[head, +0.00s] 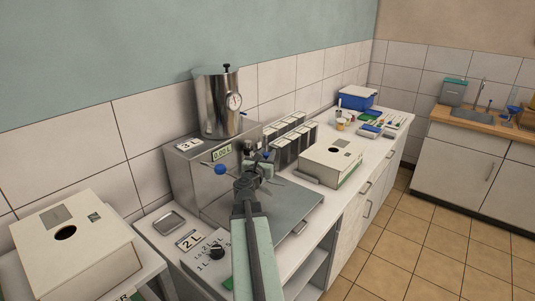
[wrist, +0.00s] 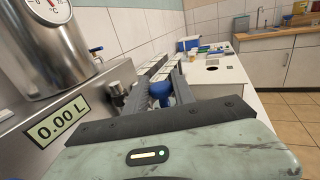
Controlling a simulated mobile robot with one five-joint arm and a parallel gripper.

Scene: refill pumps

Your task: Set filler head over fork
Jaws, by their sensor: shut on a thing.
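My gripper (head: 250,181) reaches up in front of the steel filling machine (head: 190,180). In the wrist view, its dark jaws are shut on a blue, rounded part (wrist: 160,92), which appears to be the filler head. In the head view, most of the held part is hidden by my gripper and arm. Small dark metal fittings with blue knobs stick out from the machine's front, close to my gripper. I cannot clearly tell the fork apart among them, nor whether the held part touches it.
A steel tank with a dial (head: 218,102) stands on the machine, whose display (wrist: 58,120) reads 0.00 L. Dark canisters with white labels (head: 291,141) and a white box with a round hole (head: 331,163) stand to the right. Another such box (head: 78,247) is at far left.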

